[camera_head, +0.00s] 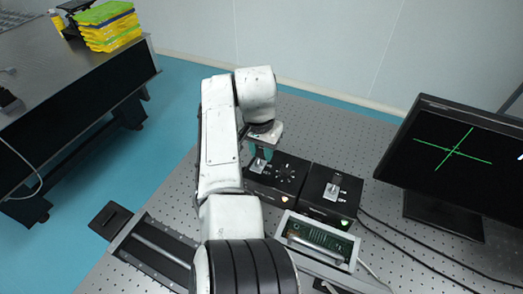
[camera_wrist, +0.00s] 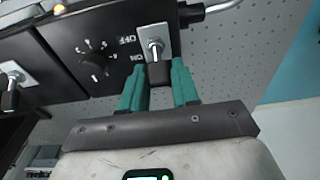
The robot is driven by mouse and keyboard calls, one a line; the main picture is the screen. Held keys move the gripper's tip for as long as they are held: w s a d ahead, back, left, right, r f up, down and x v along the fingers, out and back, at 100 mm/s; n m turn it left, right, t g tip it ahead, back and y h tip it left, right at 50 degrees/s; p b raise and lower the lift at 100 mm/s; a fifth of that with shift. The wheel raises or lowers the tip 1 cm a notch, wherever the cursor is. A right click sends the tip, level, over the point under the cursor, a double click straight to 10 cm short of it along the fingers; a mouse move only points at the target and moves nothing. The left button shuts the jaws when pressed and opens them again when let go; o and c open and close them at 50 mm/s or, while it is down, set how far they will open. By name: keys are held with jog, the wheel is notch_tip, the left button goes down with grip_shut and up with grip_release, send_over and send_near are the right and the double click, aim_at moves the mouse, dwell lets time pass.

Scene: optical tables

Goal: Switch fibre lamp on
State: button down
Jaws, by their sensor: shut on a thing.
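The black lamp box (camera_head: 285,175) with a round dial stands on the optical table, partly behind my arm. In the wrist view its dial (camera_wrist: 93,66) and a toggle switch (camera_wrist: 156,45) on a silver plate show upside down, with ON and OFF marks beside the switch. The lever's dark tip (camera_wrist: 158,74) leans toward the ON mark. My gripper (camera_head: 261,154) is at this switch.
A second black box (camera_head: 331,194) with its own toggle stands close to the right. A framed green circuit board (camera_head: 318,240) lies in front. A monitor (camera_head: 455,155) stands at the right; cables run below it. An amber light (camera_head: 285,198) glows on the dial box.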

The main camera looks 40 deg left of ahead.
aim_at(260, 154)
jog(key=shift+w, duration=0.1)
jog(key=c, duration=0.9)
grip_release()
jog(key=shift+r, duration=0.1)
jog(key=r, duration=0.3)
jog(key=r+b, duration=0.1)
jog(key=r, duration=0.3)
jog(key=s+r, duration=0.1)
jog(key=r, duration=0.2)
jog(key=shift+s+d+r, duration=0.1)
jog(key=shift+d+r, duration=0.05)
jog(key=shift+r, duration=0.1)
